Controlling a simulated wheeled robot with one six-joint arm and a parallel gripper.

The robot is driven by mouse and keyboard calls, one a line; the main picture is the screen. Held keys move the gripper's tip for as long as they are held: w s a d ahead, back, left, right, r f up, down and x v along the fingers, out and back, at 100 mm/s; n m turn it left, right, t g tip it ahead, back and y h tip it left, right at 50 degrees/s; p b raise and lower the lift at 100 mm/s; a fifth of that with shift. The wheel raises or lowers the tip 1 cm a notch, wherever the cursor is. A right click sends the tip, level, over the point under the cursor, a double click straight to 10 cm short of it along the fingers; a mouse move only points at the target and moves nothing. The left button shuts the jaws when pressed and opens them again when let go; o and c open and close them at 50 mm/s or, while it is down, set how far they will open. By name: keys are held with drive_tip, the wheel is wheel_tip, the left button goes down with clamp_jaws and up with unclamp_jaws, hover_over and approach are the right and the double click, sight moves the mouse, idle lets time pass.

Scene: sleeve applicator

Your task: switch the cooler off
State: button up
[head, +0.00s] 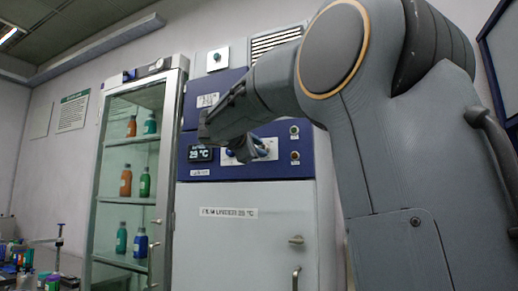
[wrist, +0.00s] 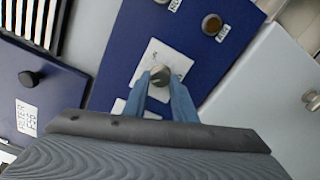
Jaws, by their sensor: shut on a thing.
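The cooler is a cabinet with a dark blue control panel (head: 273,165) above a pale door (head: 245,235) labelled as film under 25 °C. Its display (head: 201,154) appears to read 29 °C. In the wrist view a round grey knob (wrist: 160,75) sits on a white plate (wrist: 168,54) on the blue panel. My gripper (wrist: 162,86) has its two blue fingers on either side of this knob and is shut on it. In the head view my gripper (head: 250,150) is at the panel and hides most of the knob.
A green button (head: 294,130) and an amber button (head: 295,156) are right of the knob; the amber one also shows in the wrist view (wrist: 212,25). A glass cabinet (head: 98,190) with bottles stands left. Door handles (head: 296,240) stick out below.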

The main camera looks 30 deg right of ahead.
drive_tip(key=o, duration=1)
drive_tip(key=shift+o, duration=0.2)
drive_tip(key=b+v, duration=0.2)
drive_tip(key=v, duration=0.6)
drive_tip(key=s+a+f+m+g+y, duration=0.1)
drive_tip(key=f+g+y, duration=0.1)
drive_tip(key=f, duration=1)
drive_tip(key=s+a+f+m+g+y+p, duration=0.1)
drive_tip(key=f+y, duration=0.2)
drive_tip(key=f, duration=0.9)
drive_tip(key=s+a+f+g+y, duration=0.2)
drive_tip(key=f, duration=1.1)
drive_tip(key=s+a+f+m+g+y, duration=0.3)
drive_tip(key=s+a+f+m, duration=0.2)
drive_tip(key=s+f, duration=0.7)
drive_tip(key=s+a+f+m+g+y+p, duration=0.1)
drive_tip(key=s+a+f+m+g+y, duration=0.2)
drive_tip(key=s+f, duration=0.9)
wheel_tip(320, 180, down, 2)
drive_tip(key=shift+a+f+m+y, duration=0.15)
drive_tip(key=shift+a+m+y, duration=0.45)
drive_tip(key=shift+a+m, duration=0.3)
